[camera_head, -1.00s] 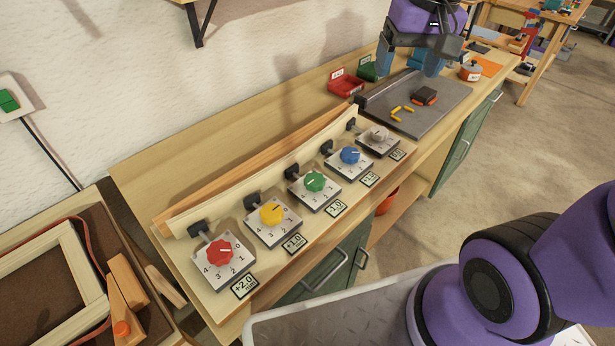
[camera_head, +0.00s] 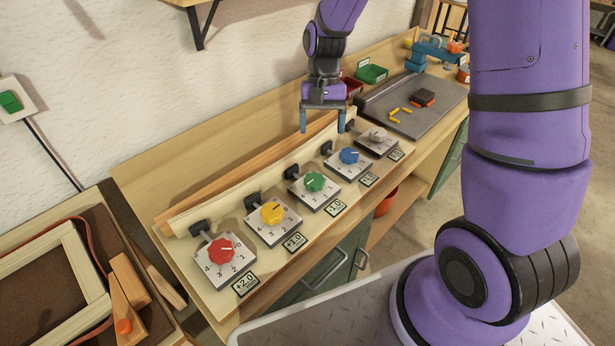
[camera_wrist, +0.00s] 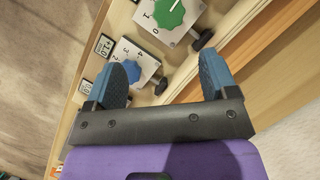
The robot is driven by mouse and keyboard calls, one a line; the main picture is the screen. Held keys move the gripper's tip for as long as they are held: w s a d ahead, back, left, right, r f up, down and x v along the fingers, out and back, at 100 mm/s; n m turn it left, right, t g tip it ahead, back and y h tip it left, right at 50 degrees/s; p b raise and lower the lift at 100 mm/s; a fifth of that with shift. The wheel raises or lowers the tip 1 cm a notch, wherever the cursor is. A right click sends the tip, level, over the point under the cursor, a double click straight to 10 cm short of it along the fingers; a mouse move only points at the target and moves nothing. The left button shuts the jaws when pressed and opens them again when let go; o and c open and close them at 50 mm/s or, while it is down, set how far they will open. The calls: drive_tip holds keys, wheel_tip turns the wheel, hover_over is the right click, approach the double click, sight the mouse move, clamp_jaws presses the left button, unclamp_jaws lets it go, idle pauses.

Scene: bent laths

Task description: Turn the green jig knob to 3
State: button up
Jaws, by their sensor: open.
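The green knob (camera_head: 315,182) sits on a pale square dial plate (camera_head: 318,195) in the middle of a row of dials. It has a white pointer mark; I cannot read surely which number it points to. In the wrist view the green knob (camera_wrist: 171,10) is at the top edge, partly cut off, with 0 and 1 showing on its plate. My gripper (camera_head: 323,125) is open and empty, above the back of the jig, behind the green and blue knobs. In the wrist view its two blue fingers (camera_wrist: 163,80) are spread apart, short of the green knob.
Yellow (camera_head: 272,213) and red (camera_head: 220,251) knobs stand to the left of the green one, blue (camera_head: 349,155) and grey (camera_head: 377,135) to the right. Dark clamps and a bent pale lath (camera_head: 235,192) run behind them. A grey board (camera_head: 425,108) with small parts lies farther right.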

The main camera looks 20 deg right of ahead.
sight(314, 178)
drive_tip(key=shift+g, duration=0.3)
drive_tip(key=x, duration=0.4)
drive_tip(key=w+x, duration=0.1)
drive_tip(key=x, duration=0.4)
drive_tip(key=a+x, duration=0.1)
drive_tip(key=x, duration=0.3)
drive_tip(key=shift+w+f, duration=0.2)
drive_tip(key=shift+f, duration=0.35)
drive_tip(key=c, duration=0.9)
